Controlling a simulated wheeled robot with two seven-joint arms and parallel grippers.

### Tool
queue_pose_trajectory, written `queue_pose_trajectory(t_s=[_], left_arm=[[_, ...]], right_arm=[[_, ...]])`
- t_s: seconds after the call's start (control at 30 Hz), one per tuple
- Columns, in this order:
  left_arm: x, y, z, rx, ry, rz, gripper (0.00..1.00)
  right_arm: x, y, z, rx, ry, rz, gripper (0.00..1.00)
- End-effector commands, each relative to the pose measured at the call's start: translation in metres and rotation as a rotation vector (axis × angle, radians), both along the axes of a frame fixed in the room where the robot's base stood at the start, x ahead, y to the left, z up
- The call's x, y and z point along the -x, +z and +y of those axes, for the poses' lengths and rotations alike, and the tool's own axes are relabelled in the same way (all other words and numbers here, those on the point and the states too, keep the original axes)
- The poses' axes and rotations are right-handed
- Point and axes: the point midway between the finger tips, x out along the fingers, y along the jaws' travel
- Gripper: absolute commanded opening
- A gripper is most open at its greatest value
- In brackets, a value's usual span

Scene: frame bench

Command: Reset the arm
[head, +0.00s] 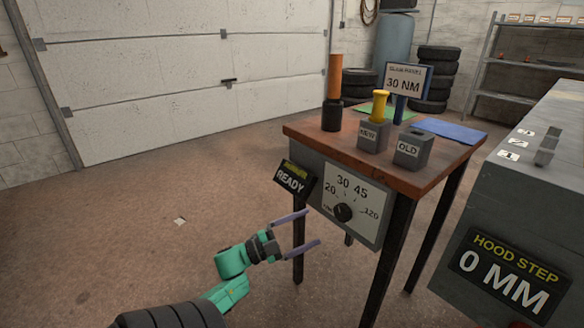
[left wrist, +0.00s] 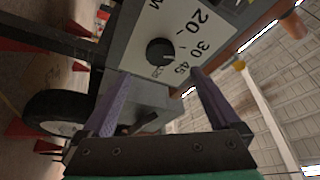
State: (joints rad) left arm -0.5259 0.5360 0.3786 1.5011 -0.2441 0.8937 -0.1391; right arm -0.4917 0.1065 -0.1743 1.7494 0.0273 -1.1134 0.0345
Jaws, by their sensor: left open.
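My left gripper (head: 305,232) comes in from the lower left of the head view, with a green wrist and two purple fingers. The fingers are spread apart with nothing between them. It is in front of the wooden-topped table (head: 310,132), left of and below its dial panel (head: 368,222). In the left wrist view the two fingers (left wrist: 158,100) frame the black dial knob (left wrist: 160,52) from a distance; no contact shows. My right gripper is in neither view.
On the table stand an orange-and-black cylinder (head: 333,95), a NEW block (head: 372,135) with a yellow piece, an OLD block (head: 412,148) and a 30 NM sign (head: 404,83). A READY sign (head: 293,180) hangs at the table's left. A grey cabinet (head: 545,185) stands at right.

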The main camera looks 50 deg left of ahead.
Motion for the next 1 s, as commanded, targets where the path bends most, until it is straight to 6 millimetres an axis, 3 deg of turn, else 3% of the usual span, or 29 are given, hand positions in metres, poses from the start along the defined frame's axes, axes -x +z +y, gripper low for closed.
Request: queue_pose_trajectory(t_s=[0.1, 0.3, 0.87, 0.93, 1.0], left_arm=[[0.027, -0.007, 0.009, 0.002, 0.002, 0.003, 0.96], [0.044, -0.010, 0.014, 0.001, 0.000, 0.000, 0.96], [0.043, -0.011, 0.014, 0.004, 0.004, 0.003, 0.96], [0.038, -0.022, 0.015, 0.029, 0.037, 0.038, 0.96], [0.028, -0.047, 0.017, 0.088, 0.113, 0.124, 0.96]], right_arm=[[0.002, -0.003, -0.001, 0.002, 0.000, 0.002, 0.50], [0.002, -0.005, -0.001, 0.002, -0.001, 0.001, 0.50], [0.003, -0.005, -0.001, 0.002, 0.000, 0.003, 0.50], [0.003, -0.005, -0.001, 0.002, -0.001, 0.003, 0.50], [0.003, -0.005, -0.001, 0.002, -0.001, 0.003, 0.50]])
